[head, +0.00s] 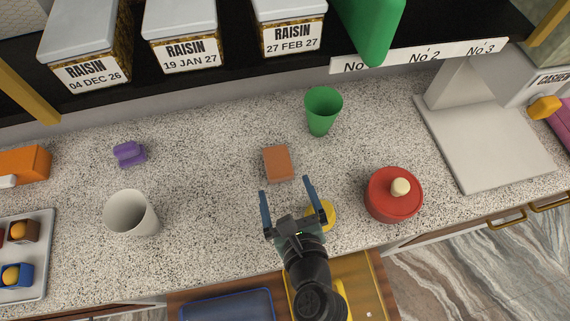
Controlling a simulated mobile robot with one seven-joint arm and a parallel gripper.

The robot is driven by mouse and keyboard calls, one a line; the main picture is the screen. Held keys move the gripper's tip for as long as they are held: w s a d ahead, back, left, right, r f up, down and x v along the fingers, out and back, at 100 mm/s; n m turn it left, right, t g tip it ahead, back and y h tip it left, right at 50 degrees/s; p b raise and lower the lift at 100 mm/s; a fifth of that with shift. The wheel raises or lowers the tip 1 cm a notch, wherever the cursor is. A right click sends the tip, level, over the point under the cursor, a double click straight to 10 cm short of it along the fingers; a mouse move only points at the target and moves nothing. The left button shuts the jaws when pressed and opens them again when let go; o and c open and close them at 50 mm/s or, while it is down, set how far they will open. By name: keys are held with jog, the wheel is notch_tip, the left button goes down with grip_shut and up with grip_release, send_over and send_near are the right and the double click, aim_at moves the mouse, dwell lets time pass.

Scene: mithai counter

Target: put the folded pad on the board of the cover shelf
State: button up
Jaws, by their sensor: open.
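A small brown rectangular block (278,163), which may be the folded pad, lies flat on the speckled counter near the middle. My gripper (288,188) is open and empty, its two blue fingers pointing toward the block's near end. The block lies just beyond the fingertips in the picture; I cannot tell the height between them. No cover shelf is clearly identifiable. A dark raised shelf (420,22) runs along the back, with a label strip (430,54) reading "No 2" and "No 3"; its first label is partly covered by a green object (372,28).
A green cup (321,110) stands behind the block, a red lidded pot (392,198) right. A yellow item (322,216) is partly hidden by my gripper. A white cup (132,213) and purple item (129,153) are left. Raisin tins (183,34) line the back.

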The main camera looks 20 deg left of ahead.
aim_at(278, 163)
jog(key=shift+m, duration=1)
jog(key=shift+w+a+f, duration=0.15)
jog(key=shift+w+f, duration=0.05)
jog(key=shift+w, duration=0.15)
jog(key=x, duration=1.2)
jog(key=shift+c, duration=0.3)
